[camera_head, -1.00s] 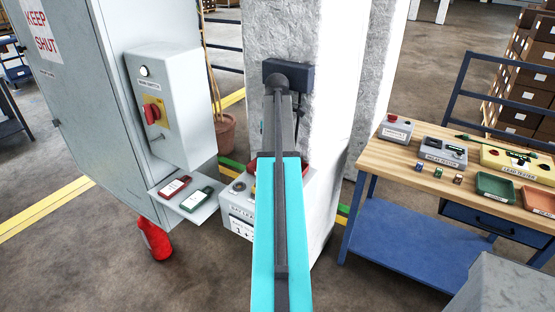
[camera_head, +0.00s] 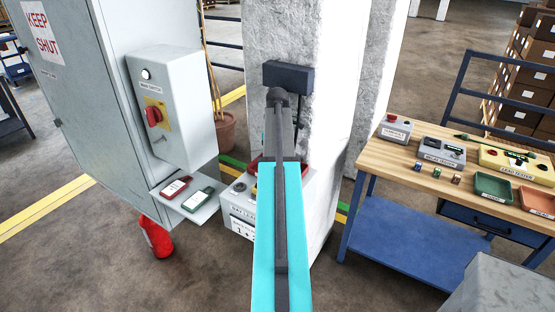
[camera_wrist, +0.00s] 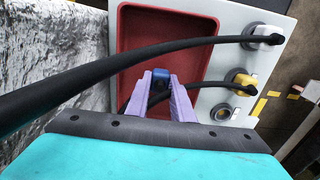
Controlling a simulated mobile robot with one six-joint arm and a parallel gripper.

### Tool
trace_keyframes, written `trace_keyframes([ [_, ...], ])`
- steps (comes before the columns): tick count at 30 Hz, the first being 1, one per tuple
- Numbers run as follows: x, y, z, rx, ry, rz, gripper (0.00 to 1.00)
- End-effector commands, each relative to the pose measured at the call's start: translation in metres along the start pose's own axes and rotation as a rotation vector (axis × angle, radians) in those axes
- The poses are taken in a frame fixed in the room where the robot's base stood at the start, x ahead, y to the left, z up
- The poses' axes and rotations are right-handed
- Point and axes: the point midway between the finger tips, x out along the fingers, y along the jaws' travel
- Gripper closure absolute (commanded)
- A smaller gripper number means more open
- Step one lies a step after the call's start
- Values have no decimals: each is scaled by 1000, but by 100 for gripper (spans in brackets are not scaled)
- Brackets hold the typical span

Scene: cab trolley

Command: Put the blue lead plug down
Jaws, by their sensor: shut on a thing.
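The blue lead plug (camera_wrist: 161,74) shows in the wrist view between the purple fingertips of my gripper (camera_wrist: 159,84), which is shut on it. The plug is over the red tray (camera_wrist: 140,32) of the grey lead box (camera_wrist: 290,12); I cannot tell whether it touches the tray floor. A black cable passes close behind the fingers. In the head view my arm hides the gripper, the plug and much of the lead box (camera_head: 238,225).
In the wrist view, a grey plug (camera_wrist: 262,37) and a yellow plug (camera_wrist: 240,82) with black cables sit on the panel beside the tray; an empty round socket (camera_wrist: 222,112) is below. A white pillar (camera_head: 340,120) stands close behind. A wooden bench (camera_head: 400,160) is at right.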

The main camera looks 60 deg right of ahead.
Motion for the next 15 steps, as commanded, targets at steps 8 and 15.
trace_keyframes([
  [8,1,0,0,0,0,0,100],
  [15,4,0,0,0,0,0,67],
])
